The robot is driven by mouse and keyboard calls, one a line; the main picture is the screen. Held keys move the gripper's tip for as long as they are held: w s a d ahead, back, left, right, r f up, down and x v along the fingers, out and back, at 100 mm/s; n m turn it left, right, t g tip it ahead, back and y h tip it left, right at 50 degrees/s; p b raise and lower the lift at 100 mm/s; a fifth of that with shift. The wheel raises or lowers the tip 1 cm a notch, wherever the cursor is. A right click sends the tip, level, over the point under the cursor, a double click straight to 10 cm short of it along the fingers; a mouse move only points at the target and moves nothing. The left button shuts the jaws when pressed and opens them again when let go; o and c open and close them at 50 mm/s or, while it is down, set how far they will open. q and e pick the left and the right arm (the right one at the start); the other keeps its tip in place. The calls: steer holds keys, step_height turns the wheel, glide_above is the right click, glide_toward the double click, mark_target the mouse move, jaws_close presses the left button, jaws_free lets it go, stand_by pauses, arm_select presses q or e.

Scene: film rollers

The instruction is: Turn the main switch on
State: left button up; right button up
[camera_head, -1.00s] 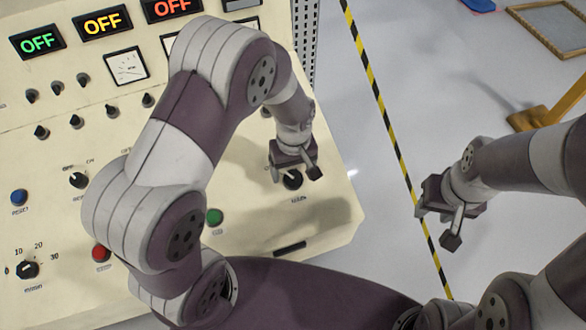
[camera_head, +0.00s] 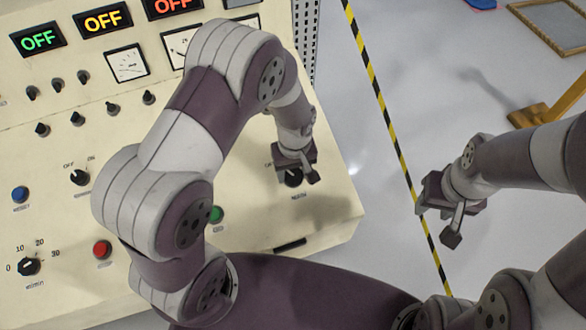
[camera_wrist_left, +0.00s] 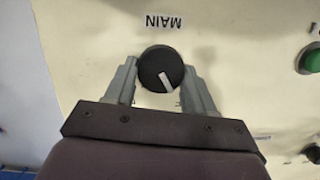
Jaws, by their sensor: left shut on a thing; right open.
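The main switch (camera_wrist_left: 160,68) is a round black knob with a white pointer line, on the cream control panel. The word MAIN stands upside down beside it in the left wrist view. In the head view the knob (camera_head: 293,178) sits near the panel's right edge. My left gripper (camera_wrist_left: 160,78) is shut on this knob, with one finger on each side of it. The pointer line is slightly tilted in the left wrist view. My right gripper (camera_head: 440,218) is open and empty over the floor, away from the panel.
The panel (camera_head: 60,140) also bears a green button (camera_head: 215,214), a red button (camera_head: 102,249), a blue button (camera_head: 20,194), and several small knobs. Three displays read OFF, one being green (camera_head: 38,40). A yellow-black floor stripe (camera_head: 385,125) runs right of the panel.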

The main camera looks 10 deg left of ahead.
arm_select(q)
steer(key=m, duration=0.2)
steer(key=m+y, duration=0.1)
steer(key=m, duration=0.1)
steer(key=m+p, duration=0.1)
steer(key=m, duration=0.1)
steer(key=shift+w+d+y, duration=0.1)
steer(key=shift+d+y, duration=0.2)
steer(key=m, duration=0.3)
steer(key=shift+d+m+y, duration=0.1)
steer(key=shift+m+y, duration=0.2)
steer(key=shift+m, duration=0.1)
steer(key=shift+d+m+y, duration=0.1)
steer(key=shift+m+y, duration=0.2)
steer(key=shift+m, duration=1.3)
steer(key=o, duration=1.1)
steer(key=shift+c, duration=0.2)
steer(key=v, duration=1.2)
steer(key=shift+s+d+r+b, duration=0.2)
steer(key=shift+s+r+b, duration=0.1)
steer(key=shift+b, duration=0.1)
